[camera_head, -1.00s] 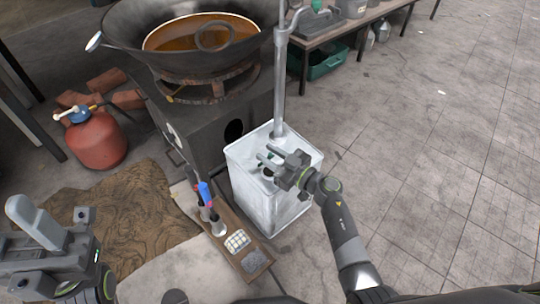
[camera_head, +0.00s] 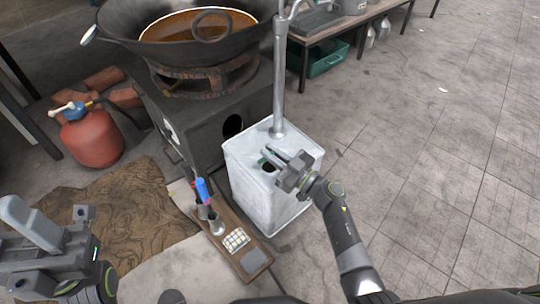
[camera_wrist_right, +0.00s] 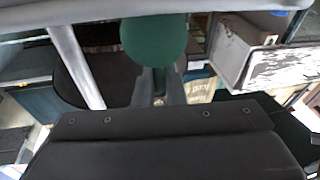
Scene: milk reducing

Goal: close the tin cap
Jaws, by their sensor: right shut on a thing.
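The tin (camera_head: 250,190) is a pale, box-shaped metal can standing upright beside the stove, with a tall metal pipe (camera_head: 279,80) rising from its top. My right gripper (camera_head: 270,157) is low over the tin's top, its fingers pointing left. It is shut on the green cap, which shows as a round green piece (camera_wrist_right: 153,40) in the right wrist view. A dark opening (camera_head: 268,167) shows just below the fingers. Whether the cap touches the opening is hidden. My left gripper (camera_head: 35,223) is at the lower left, away from the tin; its jaw gap is unclear.
A black stove (camera_head: 205,125) with a large wok (camera_head: 120,32) stands behind the tin. A wooden board (camera_head: 226,240) with small items lies in front of it. A red tank (camera_head: 92,138) stands left. A bench (camera_head: 340,25) is at the back. The floor at right is clear.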

